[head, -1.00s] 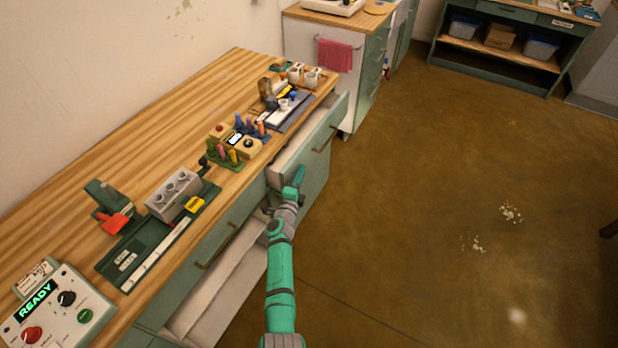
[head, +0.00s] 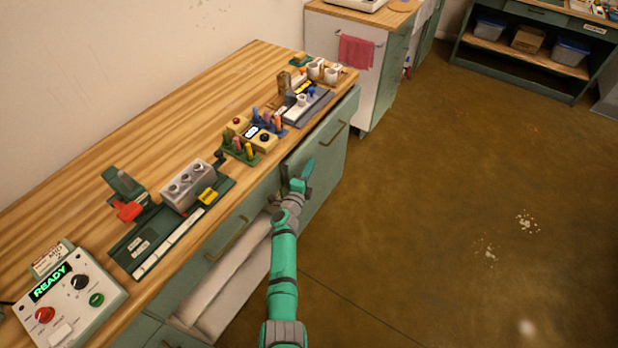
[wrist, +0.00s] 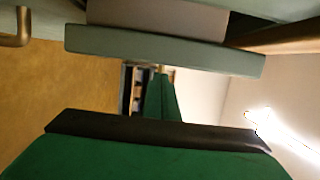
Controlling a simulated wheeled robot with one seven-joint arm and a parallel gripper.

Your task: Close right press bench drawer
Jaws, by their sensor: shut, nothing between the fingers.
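The right press bench drawer (head: 327,140) has a grey-green front with a brass handle (head: 335,132), below the far right part of the wooden worktop. My gripper (head: 299,174) is shut and empty, at the near left end of this drawer front. Whether it touches the front is unclear. In the wrist view a grey-green panel (wrist: 165,50) with a pale box behind it lies close ahead; which drawer it belongs to is unclear.
The worktop (head: 215,90) carries tools, pigment sticks and a control box (head: 70,298). The brown floor (head: 430,200) to the right is clear.

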